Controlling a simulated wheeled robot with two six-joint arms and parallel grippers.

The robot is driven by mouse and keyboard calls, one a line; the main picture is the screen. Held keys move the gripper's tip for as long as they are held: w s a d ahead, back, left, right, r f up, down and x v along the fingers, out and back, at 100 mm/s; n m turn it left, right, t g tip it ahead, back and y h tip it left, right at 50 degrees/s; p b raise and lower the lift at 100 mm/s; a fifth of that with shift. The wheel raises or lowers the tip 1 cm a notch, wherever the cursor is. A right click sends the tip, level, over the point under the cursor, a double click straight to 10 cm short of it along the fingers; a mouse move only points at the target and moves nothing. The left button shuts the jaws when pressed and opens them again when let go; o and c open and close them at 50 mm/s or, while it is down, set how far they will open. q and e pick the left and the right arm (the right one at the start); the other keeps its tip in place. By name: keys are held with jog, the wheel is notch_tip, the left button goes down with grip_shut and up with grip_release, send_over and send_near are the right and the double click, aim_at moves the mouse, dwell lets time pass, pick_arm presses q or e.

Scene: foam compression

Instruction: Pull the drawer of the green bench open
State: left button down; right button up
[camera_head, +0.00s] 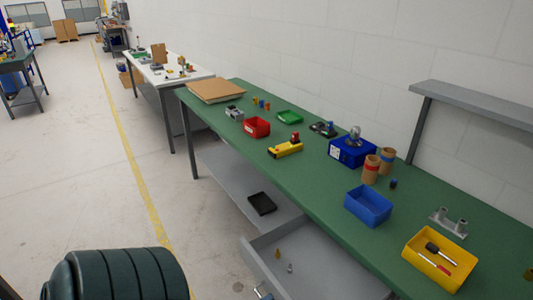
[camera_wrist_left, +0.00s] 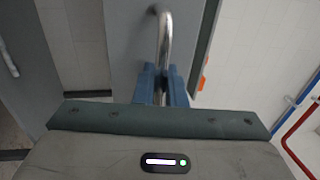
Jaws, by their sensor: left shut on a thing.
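The green bench (camera_head: 315,178) runs diagonally across the head view. Its grey drawer (camera_head: 325,265) stands out from under the bench top, open, with its inside visible and a few small items lying in it. In the left wrist view, my left gripper's blue fingers (camera_wrist_left: 161,86) are shut on the curved chrome drawer handle (camera_wrist_left: 163,30). The handle also shows at the bottom edge of the head view (camera_head: 261,291), where the fingers are hard to make out. My right gripper is not in view.
A dark flat tray (camera_head: 262,203) lies on the grey lower shelf (camera_head: 225,172). On the bench top stand a blue bin (camera_head: 368,206), a yellow tray (camera_head: 424,275) and a red bin (camera_head: 257,127). The floor left of the bench is clear, with a yellow line (camera_head: 130,150).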

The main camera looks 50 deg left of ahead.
pick_arm(q)
jog(key=c, duration=1.6)
grip_release()
jog(key=shift+c, duration=0.2)
jog(key=b+v, duration=0.3)
jog(key=v, duration=0.8)
jog(key=shift+w+a, duration=0.1)
